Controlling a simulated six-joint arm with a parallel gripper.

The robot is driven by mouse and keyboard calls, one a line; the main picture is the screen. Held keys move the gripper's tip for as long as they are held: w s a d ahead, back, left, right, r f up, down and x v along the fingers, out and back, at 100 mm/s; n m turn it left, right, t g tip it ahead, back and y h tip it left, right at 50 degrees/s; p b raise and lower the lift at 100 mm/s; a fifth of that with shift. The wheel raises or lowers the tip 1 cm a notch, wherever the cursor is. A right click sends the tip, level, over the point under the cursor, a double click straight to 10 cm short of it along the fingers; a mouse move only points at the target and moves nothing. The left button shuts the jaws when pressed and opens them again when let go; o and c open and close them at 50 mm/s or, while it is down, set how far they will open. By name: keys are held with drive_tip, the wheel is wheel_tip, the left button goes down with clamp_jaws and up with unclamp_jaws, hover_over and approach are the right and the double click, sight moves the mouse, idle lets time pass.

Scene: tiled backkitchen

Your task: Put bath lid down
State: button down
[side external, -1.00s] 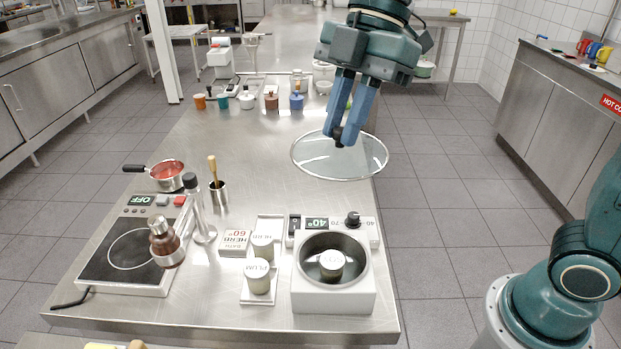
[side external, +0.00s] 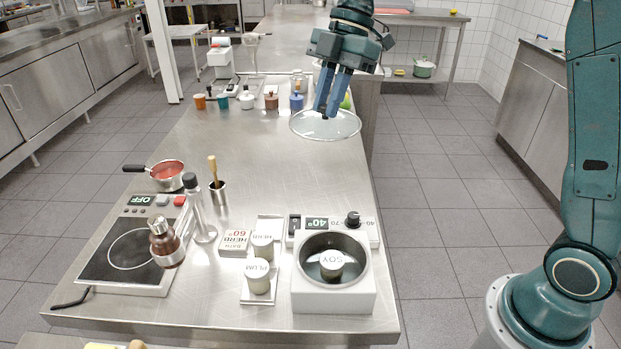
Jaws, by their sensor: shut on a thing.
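The bath lid (side external: 345,127) is a round clear glass disc with a pale rim, toward the right edge of the steel table beyond the bath. My gripper (side external: 326,112) points down and is shut on the lid's knob, which the fingers mostly hide. The lid looks level; I cannot tell whether it touches the table. The white bath (side external: 333,301) stands uncovered at the front right, with a jar marked SOY (side external: 332,262) inside its round well.
Jars marked PLUM (side external: 257,277) and HERB (side external: 262,246) stand left of the bath. Small coloured pots (side external: 271,101) line the back. The table's middle (side external: 270,165) is clear.

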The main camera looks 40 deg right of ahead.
drive_tip(key=w+d+f, duration=0.2)
drive_tip(key=w+d, duration=0.1)
drive_tip(key=d, duration=0.2)
drive_tip(key=shift+w+d+f, duration=0.25)
drive_tip(key=shift+w+d, duration=0.1)
drive_tip(key=shift+f, duration=0.15)
drive_tip(key=shift+f, duration=9.8)
drive_tip(key=shift+f, duration=0.15)
drive_tip(key=c, duration=1.3)
unclamp_jaws()
drive_tip(key=shift+c, duration=0.2)
